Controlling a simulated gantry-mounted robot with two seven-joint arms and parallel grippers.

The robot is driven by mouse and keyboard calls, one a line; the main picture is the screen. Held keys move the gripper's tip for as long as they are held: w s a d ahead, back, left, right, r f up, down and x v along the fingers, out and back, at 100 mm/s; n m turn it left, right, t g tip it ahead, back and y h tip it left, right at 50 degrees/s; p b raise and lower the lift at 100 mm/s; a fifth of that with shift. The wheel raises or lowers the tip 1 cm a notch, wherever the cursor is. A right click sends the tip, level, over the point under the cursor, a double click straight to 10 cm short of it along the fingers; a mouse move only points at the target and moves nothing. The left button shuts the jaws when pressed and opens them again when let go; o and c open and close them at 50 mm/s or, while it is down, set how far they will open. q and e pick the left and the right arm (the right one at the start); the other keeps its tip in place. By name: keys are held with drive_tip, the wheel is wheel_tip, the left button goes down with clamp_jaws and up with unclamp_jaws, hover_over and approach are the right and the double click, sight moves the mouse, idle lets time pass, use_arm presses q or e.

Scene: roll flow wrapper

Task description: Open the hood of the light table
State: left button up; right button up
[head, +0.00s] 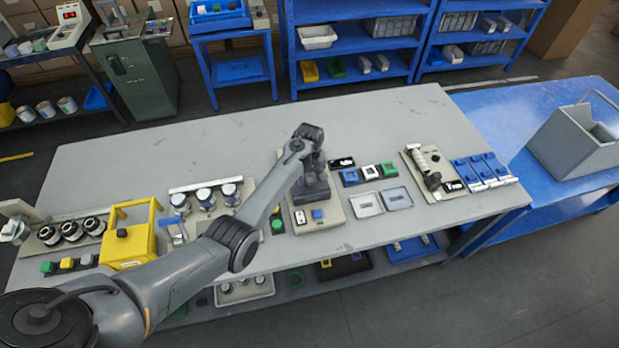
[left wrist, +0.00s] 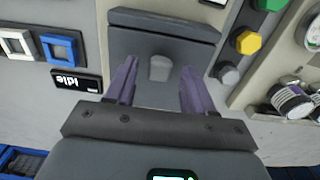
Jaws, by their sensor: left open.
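The light table (head: 334,217) is a beige unit at the middle of the bench's front side, with a blue button on its base. Its dark grey hood (left wrist: 205,60) fills the middle of the left wrist view and looks closed. A light grey knob (left wrist: 160,68) stands on the hood. My left gripper (left wrist: 158,72) is open above the hood. Its two purple fingers show on either side of the knob, with gaps; I cannot tell how far down they reach. In the head view my left gripper (head: 312,165) hides most of the hood. My right gripper is not in view.
A black "Idle" label (left wrist: 75,83) and framed blue and white pieces lie beside the hood. Green and yellow buttons (left wrist: 248,42) are on its other side. Two grey trays (head: 366,204) stand right of the light table. The bench's back half (head: 200,140) is clear.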

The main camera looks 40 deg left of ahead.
use_arm(q)
drive_tip(key=shift+f, duration=0.15)
clamp_jaws()
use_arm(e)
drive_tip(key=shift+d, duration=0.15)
